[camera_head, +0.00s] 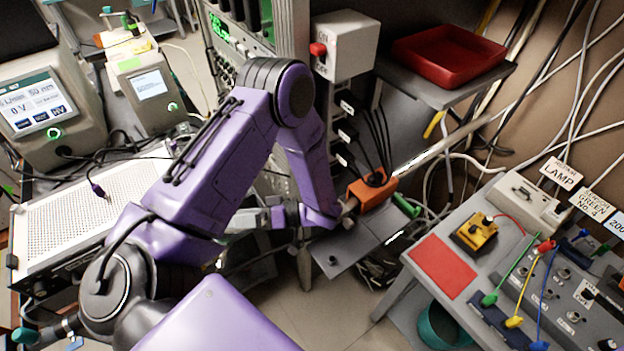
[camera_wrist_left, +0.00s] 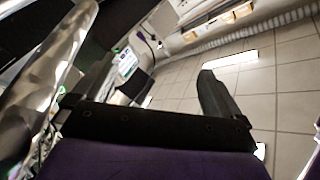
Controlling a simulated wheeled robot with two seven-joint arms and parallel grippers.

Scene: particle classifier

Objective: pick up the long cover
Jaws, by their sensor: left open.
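No part in view can be named the long cover with certainty. A perforated white top panel (camera_head: 110,195) lies on an instrument at the left of the head view. A flat grey plate (camera_head: 345,243) with a small dark knob sits below the orange block, behind my left wrist. My left gripper (camera_head: 250,219) points left at the middle of the head view, partly hidden by my arm. In the left wrist view, its two dark fingers (camera_wrist_left: 160,78) are apart with nothing between them. My right gripper is not in view.
A scuffed shiny metal piece (camera_wrist_left: 55,65) stands close at the left of the wrist view. Tiled floor (camera_wrist_left: 275,85) lies beyond the fingers. A red tray (camera_head: 450,55) is on a shelf; a bench with a red pad (camera_head: 442,267) and coloured leads stands right. Cables hang behind.

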